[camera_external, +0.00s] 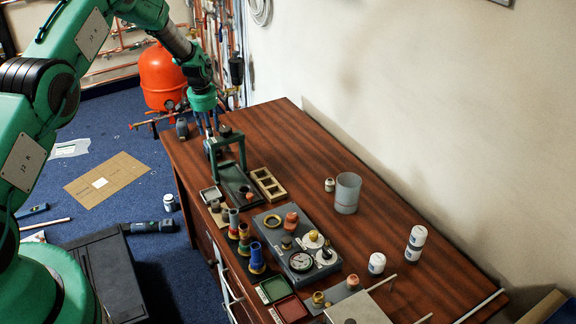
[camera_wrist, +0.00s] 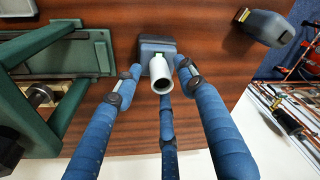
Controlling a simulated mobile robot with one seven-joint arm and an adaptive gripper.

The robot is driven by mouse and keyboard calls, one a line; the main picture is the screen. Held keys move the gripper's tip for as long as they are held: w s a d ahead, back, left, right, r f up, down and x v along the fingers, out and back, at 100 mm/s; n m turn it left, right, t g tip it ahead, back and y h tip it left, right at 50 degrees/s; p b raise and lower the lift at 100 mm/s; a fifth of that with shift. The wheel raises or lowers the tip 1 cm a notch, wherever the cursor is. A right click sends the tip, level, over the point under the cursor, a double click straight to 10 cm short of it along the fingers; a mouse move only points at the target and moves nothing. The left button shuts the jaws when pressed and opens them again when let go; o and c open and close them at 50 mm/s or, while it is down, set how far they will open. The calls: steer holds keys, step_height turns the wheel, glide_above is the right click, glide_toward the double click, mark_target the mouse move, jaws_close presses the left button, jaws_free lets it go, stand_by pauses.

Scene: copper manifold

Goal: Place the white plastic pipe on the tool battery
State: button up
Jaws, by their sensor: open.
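My gripper (camera_wrist: 160,70) has blue fingers, spread open and pointing down around a white plastic pipe (camera_wrist: 162,75). In the wrist view the pipe shows its open round end, with small gaps to the fingertips at its left and right. The pipe's lower end meets or overlaps a dark grey block (camera_wrist: 155,43), which looks like the tool battery; whether it rests fully on it I cannot tell. In the external view my gripper (camera_external: 210,130) is low over the far end of the table, and its fingers and the green frame hide the pipe.
A green metal frame (camera_wrist: 65,42) stands close left of my gripper in the wrist view. Another dark grey object (camera_wrist: 265,27) is near the table edge; it also shows in the external view (camera_external: 182,128). Gauges and fittings crowd the front-left table (camera_external: 320,150); its right middle is mostly clear.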

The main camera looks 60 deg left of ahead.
step_height(320, 180, up, 12)
steer(key=s+d, duration=0.1)
steer(key=shift+d, duration=0.2)
stand_by(0.4)
steer(key=shift+f, duration=0.1)
stand_by(0.5)
stand_by(0.3)
